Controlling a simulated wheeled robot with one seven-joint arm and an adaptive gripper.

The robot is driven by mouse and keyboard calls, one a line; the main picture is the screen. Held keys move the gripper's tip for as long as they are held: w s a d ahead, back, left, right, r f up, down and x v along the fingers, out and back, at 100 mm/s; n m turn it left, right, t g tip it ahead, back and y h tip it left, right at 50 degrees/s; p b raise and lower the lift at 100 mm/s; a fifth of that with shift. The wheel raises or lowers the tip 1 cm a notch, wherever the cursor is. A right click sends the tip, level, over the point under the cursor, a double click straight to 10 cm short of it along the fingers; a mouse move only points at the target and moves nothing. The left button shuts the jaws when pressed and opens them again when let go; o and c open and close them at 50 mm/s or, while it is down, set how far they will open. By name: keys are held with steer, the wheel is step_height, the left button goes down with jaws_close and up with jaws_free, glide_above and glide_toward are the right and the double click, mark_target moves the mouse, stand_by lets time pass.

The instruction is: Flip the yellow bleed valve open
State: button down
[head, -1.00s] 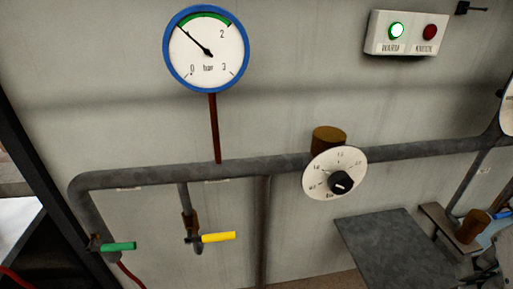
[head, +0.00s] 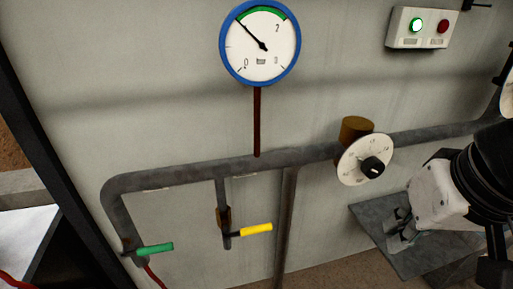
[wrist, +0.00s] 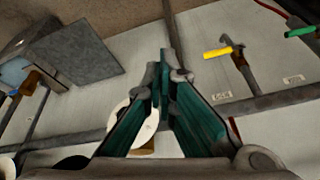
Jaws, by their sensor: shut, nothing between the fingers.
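The yellow bleed valve handle (head: 257,229) points right, roughly level, from a short rusty stub pipe that hangs below the grey main pipe. In the wrist view the yellow handle (wrist: 217,52) is right of and above my fingertips, apart from them. My gripper (head: 399,229) is at the right of the head view, below the white dial and well to the right of the yellow handle. In the wrist view my gripper (wrist: 164,72) has its teal fingers together at the tips with nothing between them.
A green-handled valve (head: 155,249) hangs at the left pipe end. A blue-rimmed gauge (head: 261,43) stands above the pipe. A grey panel (head: 365,215) is behind my gripper.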

steer(key=w, duration=0.1)
steer(key=m+g+p, duration=0.2)
steer(key=m+p, duration=0.1)
steer(key=m, duration=1.1)
glide_above(257, 226)
steer(key=s, duration=0.3)
step_height(257, 226, down, 11)
steer(key=shift+d+f, duration=0.2)
steer(key=shift+d, duration=0.2)
steer(key=w+f+b, duration=0.1)
steer(key=f, duration=0.3)
steer(key=f+b, duration=0.2)
steer(key=f, duration=0.3)
steer(key=w+f+b, duration=0.1)
steer(key=f+b, duration=0.1)
steer(key=f, duration=0.2)
steer(key=shift+w+a+f, duration=0.3)
steer(key=shift+a+f, duration=0.05)
steer(key=shift+f+b, duration=0.15)
steer(key=shift+b, duration=0.2)
steer(key=shift+d+f+y+b, duration=0.1)
steer(key=shift+y+b, duration=0.3)
steer(key=shift+b, duration=0.05)
